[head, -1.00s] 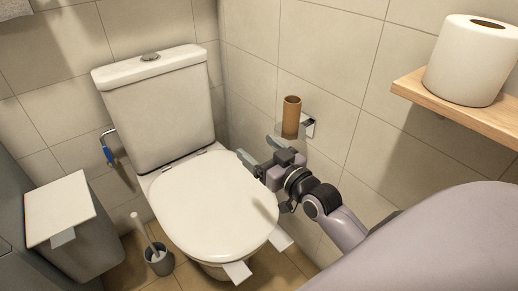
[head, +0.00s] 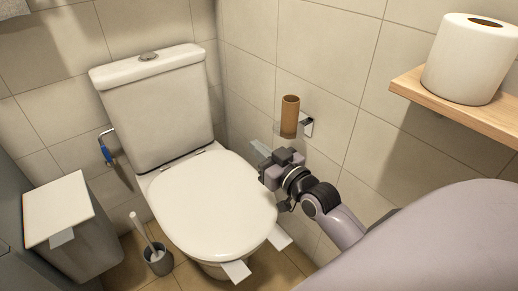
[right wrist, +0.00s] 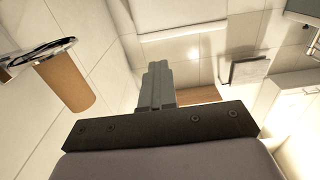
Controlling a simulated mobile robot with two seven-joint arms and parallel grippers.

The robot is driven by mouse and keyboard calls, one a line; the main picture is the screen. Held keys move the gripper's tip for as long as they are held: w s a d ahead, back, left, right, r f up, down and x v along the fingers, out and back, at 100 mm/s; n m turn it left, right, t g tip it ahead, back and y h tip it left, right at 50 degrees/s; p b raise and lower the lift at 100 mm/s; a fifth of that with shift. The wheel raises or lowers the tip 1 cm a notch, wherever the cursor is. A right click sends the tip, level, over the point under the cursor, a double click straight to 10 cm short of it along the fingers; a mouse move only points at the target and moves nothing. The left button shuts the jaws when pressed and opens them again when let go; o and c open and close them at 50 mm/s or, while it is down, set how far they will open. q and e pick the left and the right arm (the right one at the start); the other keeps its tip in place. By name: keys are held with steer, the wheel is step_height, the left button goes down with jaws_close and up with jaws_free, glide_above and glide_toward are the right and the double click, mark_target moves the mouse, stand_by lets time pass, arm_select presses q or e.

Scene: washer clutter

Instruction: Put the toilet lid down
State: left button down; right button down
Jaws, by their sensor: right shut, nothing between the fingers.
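The white toilet (head: 160,110) stands against the back wall, with its cistern upright behind the bowl. The toilet lid (head: 215,207) lies flat over the bowl, down. My right gripper (head: 262,150) is just to the right of the lid's back right edge, beside the wall, and appears apart from the lid. Its fingers are together and empty; they also show pressed together in the right wrist view (right wrist: 157,84). My left gripper is not in view.
A cardboard tube (head: 290,117) on a wall holder is close above my right gripper. A wooden shelf (head: 450,100) with a paper roll (head: 468,58) is at right. A bin (head: 72,230) and toilet brush (head: 157,256) stand at left.

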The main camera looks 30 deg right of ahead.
steer(key=c, duration=1.9)
jaws_free()
steer(key=o, duration=1.6)
steer(key=s+p, duration=0.1)
steer(key=s, duration=0.6)
steer(key=shift+d, duration=0.3)
steer(key=shift+s, duration=0.1)
